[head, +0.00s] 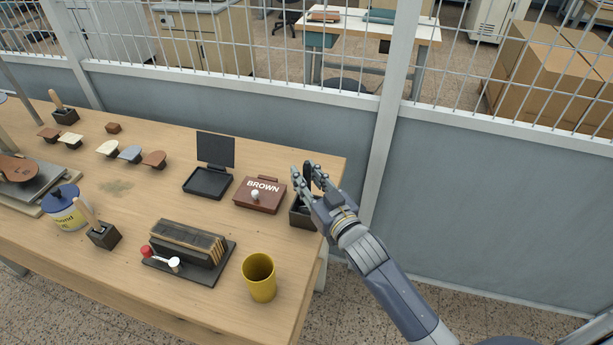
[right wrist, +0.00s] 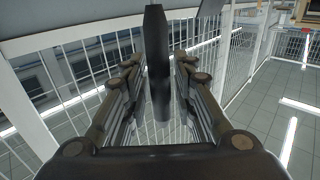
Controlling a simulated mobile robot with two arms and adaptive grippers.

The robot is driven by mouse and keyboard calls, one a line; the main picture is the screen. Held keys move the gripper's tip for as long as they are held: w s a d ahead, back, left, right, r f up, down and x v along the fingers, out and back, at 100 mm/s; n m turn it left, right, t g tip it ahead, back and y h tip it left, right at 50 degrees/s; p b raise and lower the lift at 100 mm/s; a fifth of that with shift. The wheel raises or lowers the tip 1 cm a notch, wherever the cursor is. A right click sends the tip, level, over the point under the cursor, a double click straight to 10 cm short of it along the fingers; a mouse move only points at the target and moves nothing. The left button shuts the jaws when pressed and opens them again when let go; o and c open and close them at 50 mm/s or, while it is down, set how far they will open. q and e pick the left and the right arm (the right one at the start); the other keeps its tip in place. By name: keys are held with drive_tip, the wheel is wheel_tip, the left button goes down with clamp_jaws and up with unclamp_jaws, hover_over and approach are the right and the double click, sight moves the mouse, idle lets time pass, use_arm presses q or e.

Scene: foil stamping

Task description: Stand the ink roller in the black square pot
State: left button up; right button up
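The ink roller appears as a dark upright piece (head: 307,174) between the fingers of my right gripper (head: 309,177) at the table's right edge. In the right wrist view it is a long black shape (right wrist: 158,65) between the two fingers (right wrist: 160,78), with a narrow gap on each side. The right gripper looks open around it. The black square pot (head: 301,215) stands just below the gripper on the table corner. The roller's lower end is hidden by the hand, so I cannot tell whether it touches the pot's floor. My left gripper is out of view.
A box marked BROWN (head: 261,195) sits just left of the pot, with a black stand (head: 207,181) beyond. A yellow cup (head: 259,278) and a dark rack (head: 188,245) are nearer. Another black pot (head: 104,237) holds a wooden-handled tool. A wire fence stands behind the table (head: 140,200).

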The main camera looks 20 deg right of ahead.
idle(0.3)
drive_tip(key=v, duration=1.2)
idle(0.4)
